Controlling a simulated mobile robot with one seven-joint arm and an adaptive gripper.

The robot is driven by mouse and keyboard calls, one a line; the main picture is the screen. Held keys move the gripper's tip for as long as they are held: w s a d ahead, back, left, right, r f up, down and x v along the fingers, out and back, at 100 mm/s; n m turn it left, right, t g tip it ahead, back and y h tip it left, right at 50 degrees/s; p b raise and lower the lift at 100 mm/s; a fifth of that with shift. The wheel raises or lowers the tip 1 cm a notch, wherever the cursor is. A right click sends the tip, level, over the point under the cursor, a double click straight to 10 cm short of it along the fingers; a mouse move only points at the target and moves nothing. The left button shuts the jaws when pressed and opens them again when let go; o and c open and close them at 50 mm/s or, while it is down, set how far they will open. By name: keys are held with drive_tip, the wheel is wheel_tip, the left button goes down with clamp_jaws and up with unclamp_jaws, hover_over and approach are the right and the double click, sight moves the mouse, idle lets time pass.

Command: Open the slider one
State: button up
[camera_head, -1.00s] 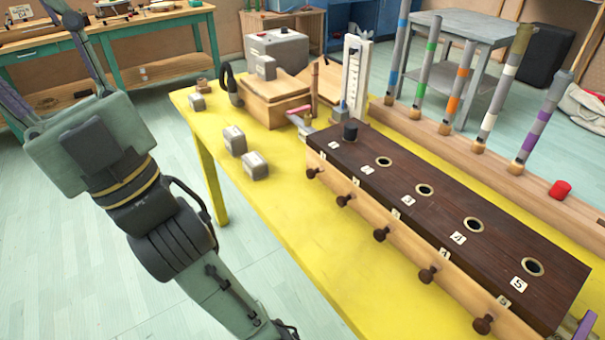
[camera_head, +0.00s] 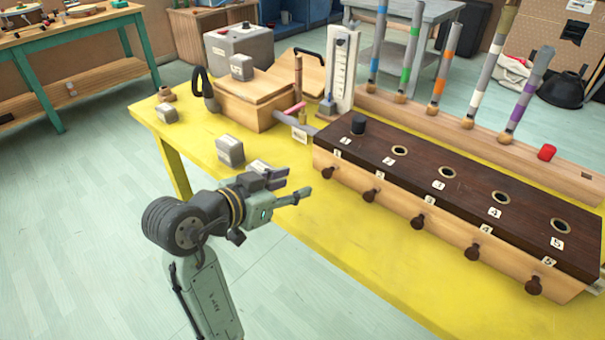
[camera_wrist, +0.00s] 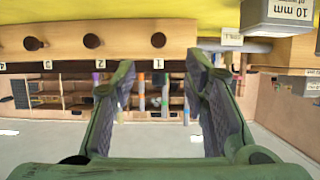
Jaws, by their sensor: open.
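The long wooden box (camera_head: 455,205) with a dark top stands on the yellow table. It has numbered holes and a row of dark round knobs along its front. The slider one knob (camera_head: 328,173) is at the box's left end, near label 1. In the wrist view, which is upside down, the slider one knob (camera_wrist: 158,40) appears between and beyond my fingertips. My gripper (camera_head: 296,184) is open and empty, pointing at the box's left end, a short gap from the knob. Its two fingers also show in the wrist view (camera_wrist: 160,68). Slider one looks closed, like the others.
A black cylinder (camera_head: 358,125) stands at hole 1. Grey weight blocks (camera_head: 230,150) lie left of the box, one partly behind my gripper. A wooden bellows box (camera_head: 250,112) and a white gauge (camera_head: 341,70) stand behind. Striped tubes (camera_head: 442,62) stand along the back.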

sight(325, 175)
drive_tip(key=p+x, duration=0.1)
drive_tip(key=x, duration=0.9)
drive_tip(key=shift+w+d+f, duration=0.2)
drive_tip(key=shift+d, duration=0.05)
drive_tip(key=shift+c, duration=0.3)
clamp_jaws()
